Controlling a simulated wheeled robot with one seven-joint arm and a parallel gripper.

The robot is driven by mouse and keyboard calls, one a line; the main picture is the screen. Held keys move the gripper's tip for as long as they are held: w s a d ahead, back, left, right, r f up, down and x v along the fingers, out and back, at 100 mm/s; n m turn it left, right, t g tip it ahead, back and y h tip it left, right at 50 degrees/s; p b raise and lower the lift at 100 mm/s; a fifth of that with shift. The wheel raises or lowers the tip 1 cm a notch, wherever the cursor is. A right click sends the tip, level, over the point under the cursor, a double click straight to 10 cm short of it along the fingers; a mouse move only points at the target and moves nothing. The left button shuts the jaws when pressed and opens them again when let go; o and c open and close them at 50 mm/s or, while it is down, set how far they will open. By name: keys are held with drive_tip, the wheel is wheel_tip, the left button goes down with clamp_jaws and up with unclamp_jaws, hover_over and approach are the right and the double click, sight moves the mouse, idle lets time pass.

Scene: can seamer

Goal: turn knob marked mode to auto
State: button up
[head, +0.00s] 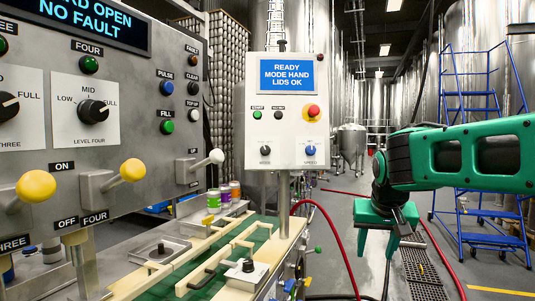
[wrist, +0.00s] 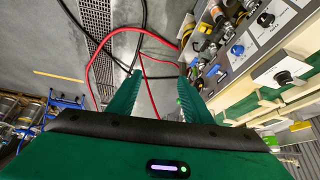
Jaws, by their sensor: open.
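A white control box (head: 286,112) stands on a post in the middle of the head view. Its screen (head: 286,76) reads READY, MODE HAND, LIDS OK. Below are a black knob (head: 265,151) and a blue knob (head: 310,151); their labels are too small to read, so I cannot tell which is marked mode. My gripper (head: 378,243) is to the right of the box and lower, pointing down, apart from everything. In the wrist view my gripper (wrist: 158,76) is open and empty, with floor between its fingers.
A lower side panel with a black knob (wrist: 265,19) and blue knob (wrist: 237,49) shows in the wrist view. A large grey panel (head: 150,70) with yellow levers fills the left. A red hose (head: 345,245) lies below. A blue ladder (head: 480,110) stands right.

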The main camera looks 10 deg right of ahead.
drive_tip(key=w+a+r+t, duration=0.2)
drive_tip(key=w+a+r, duration=0.1)
drive_tip(key=w+r, duration=0.3)
drive_tip(key=w+a+r+t, duration=0.2)
drive_tip(key=w+a+r, duration=0.25)
drive_tip(key=w, duration=0.35)
drive_tip(key=n+t+y, duration=0.1)
drive_tip(key=t, duration=0.3)
approach(266, 150)
drive_tip(key=x, duration=0.8)
drive_tip(key=shift+w, duration=0.25)
